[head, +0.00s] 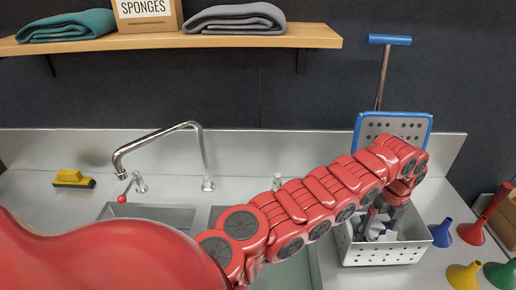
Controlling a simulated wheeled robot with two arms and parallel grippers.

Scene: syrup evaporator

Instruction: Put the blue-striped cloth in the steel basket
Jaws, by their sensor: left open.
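The steel basket (385,257) stands on the counter at the right, with small holes in its walls. A crumpled white and bluish cloth (378,231) lies inside it, partly hidden; its stripes are too small to make out clearly. My left arm reaches across from the left, and my left gripper (386,214) points down into the basket just above the cloth. It is open; its fingertips are small and hard to see against the cloth. My right gripper is not in view.
A blue-rimmed perforated skimmer (393,123) stands behind the basket. Blue (441,233), red (471,233), yellow (464,275) and green (502,273) funnels crowd its right. A sink (150,213) with faucet (204,160) lies left. A shelf (150,41) holds folded towels and a sponge box.

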